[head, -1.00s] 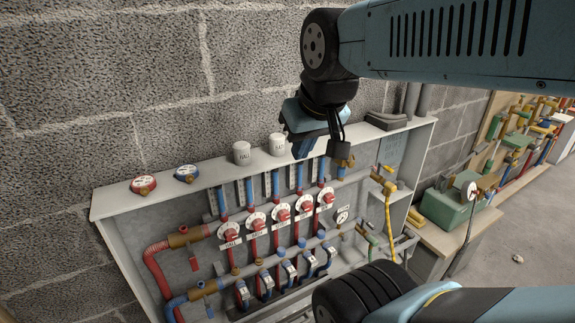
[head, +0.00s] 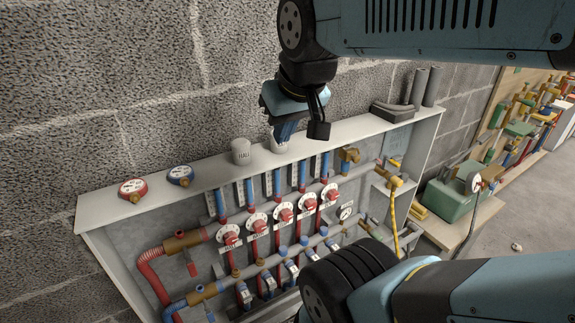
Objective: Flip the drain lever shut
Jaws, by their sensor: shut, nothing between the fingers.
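A brass valve (head: 396,182) with a yellow hose (head: 393,212) hanging from it sits at the right end of the upper manifold pipe. A short yellow piece (head: 394,163) shows just above it and may be the drain lever; it is too small to tell its setting. My gripper (head: 284,138) is shut and empty, pointing down near the cabinet's top ledge, well to the left of that valve. It hides part of the right white cup. My forearm crosses the lower right and hides part of the lower manifold.
The grey cabinet's ledge (head: 205,187) carries a red gauge (head: 132,189), a blue gauge (head: 181,175), a white cup (head: 241,152) and dark pipe pieces (head: 393,110). Red dials (head: 285,212) line the manifold. A green box (head: 447,200) stands on a bench to the right.

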